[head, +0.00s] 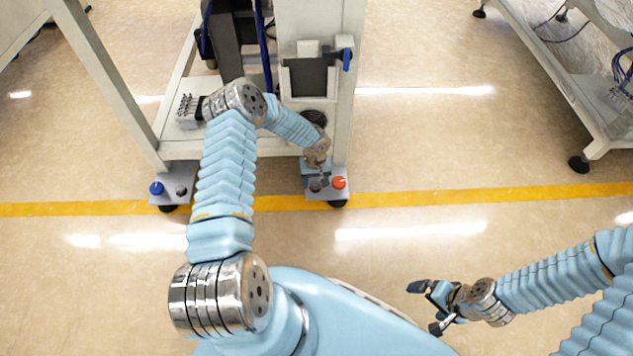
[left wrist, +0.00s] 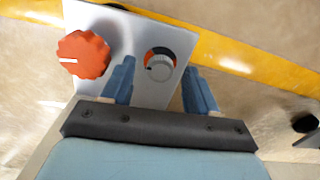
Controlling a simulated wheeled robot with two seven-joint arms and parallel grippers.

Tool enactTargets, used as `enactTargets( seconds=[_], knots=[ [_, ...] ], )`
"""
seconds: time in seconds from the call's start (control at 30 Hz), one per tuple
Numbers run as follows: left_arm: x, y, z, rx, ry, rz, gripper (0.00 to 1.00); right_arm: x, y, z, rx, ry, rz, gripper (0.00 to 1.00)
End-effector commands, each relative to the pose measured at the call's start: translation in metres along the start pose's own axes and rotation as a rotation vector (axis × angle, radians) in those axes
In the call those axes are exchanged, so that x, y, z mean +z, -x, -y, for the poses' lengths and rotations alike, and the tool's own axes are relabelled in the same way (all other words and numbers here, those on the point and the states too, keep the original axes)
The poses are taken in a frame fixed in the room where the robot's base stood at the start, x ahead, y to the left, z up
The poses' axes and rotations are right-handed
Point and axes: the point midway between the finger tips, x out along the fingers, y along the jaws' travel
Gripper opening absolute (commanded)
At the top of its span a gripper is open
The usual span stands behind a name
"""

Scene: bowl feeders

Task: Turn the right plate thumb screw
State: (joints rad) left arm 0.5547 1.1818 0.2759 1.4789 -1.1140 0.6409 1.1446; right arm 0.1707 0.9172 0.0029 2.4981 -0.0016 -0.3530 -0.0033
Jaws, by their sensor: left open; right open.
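The right plate (head: 327,196) is a small grey metal plate at the foot of the machine frame; its bare face shows in the left wrist view (left wrist: 125,30). It carries an orange-red fluted knob (head: 339,182) and a grey round screw (left wrist: 159,67) with a knurled rim, a white mark and a dark and red ring behind it. My left gripper (left wrist: 160,84) is open, its blue fingers on either side of the grey screw, with visible gaps. In the head view my left gripper (head: 319,177) partly covers the plate. My right gripper (head: 423,307) is open and empty, low over the floor.
A left plate (head: 168,198) with a blue knob (head: 156,188) and a dark knob sits at the other foot of the frame (head: 343,110). Another machine stand (head: 600,135) is at the upper right. The floor around the yellow line (head: 450,197) is clear.

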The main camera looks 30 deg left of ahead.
Motion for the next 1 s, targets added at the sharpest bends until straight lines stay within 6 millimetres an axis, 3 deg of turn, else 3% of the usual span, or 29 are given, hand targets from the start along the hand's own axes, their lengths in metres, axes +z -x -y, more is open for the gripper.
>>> enactTargets(
  seconds=[0.27, 0.67, 1.0],
  knots=[
    [0.0008, -0.0033, 0.0000, 0.001, -0.001, 0.000, 0.59, 0.0002, -0.0009, -0.0001, -0.001, 0.000, 0.001, 1.00],
    [0.0009, -0.0032, 0.0000, 0.001, -0.001, 0.000, 0.03, 0.0002, -0.0010, -0.0001, -0.001, 0.000, 0.001, 1.00],
    [0.0004, -0.0048, 0.0003, 0.000, -0.059, -0.002, 0.03, 0.0006, -0.0074, -0.0020, -0.002, 0.000, 0.002, 1.00]
  ],
)
